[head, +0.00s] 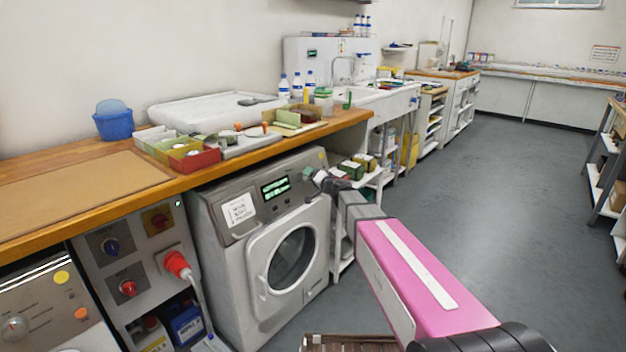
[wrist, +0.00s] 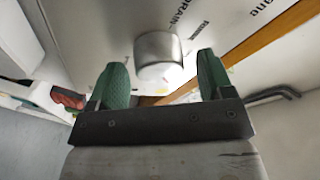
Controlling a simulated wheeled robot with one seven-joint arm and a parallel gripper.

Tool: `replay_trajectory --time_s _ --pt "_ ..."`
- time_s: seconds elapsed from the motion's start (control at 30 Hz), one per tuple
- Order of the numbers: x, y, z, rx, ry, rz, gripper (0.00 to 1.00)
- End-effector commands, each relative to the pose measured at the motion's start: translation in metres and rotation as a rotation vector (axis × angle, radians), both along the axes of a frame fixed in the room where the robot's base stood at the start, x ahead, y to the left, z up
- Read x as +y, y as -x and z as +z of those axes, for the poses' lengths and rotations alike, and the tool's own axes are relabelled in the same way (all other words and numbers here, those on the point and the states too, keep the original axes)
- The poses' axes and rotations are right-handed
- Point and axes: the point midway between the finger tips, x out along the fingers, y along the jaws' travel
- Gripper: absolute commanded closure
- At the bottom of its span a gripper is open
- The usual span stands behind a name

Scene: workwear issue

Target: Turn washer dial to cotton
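The washer (head: 262,235) is a white front loader with a round dark door under the wooden counter. Its grey control panel has a lit green display (head: 275,187) and a white paper label (head: 238,210). In the wrist view a silver round dial (wrist: 158,58) stands out from the panel between the two green fingertips of my gripper (wrist: 165,80). The fingers are apart, with a gap on both sides of the dial. The dial's setting cannot be read.
The wooden counter (head: 75,190) edge overhangs the washer, with trays and bottles on it. A red plug (head: 177,264) and switch panel are left of the washer. A shelf with boxes (head: 352,169) is to the right. The grey floor (head: 480,190) is open.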

Motion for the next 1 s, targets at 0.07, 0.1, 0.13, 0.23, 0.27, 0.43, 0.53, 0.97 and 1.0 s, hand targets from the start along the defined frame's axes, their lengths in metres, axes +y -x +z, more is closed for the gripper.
replay_trajectory --time_s 0.07,0.1,0.13,0.23,0.27,0.43,0.53,0.97,1.0 --pt "0.0 0.0 0.0 0.0 0.0 0.0 0.26" --pt "0.0 0.0 0.0 0.001 0.001 -0.001 0.26" --pt "0.0 0.0 0.0 0.001 0.001 -0.001 0.26" --pt "-0.001 0.001 0.0 0.0 0.001 0.0 0.26" --pt "-0.001 0.001 0.0 0.0 0.001 0.0 0.26" --pt "-0.009 0.011 0.001 -0.001 0.001 -0.001 0.26" --pt "-0.018 0.023 0.002 0.001 0.001 -0.002 0.26" --pt "-0.064 0.079 0.009 0.0 0.0 -0.001 0.26" --pt "-0.066 0.081 0.009 0.0 0.0 -0.001 0.26"
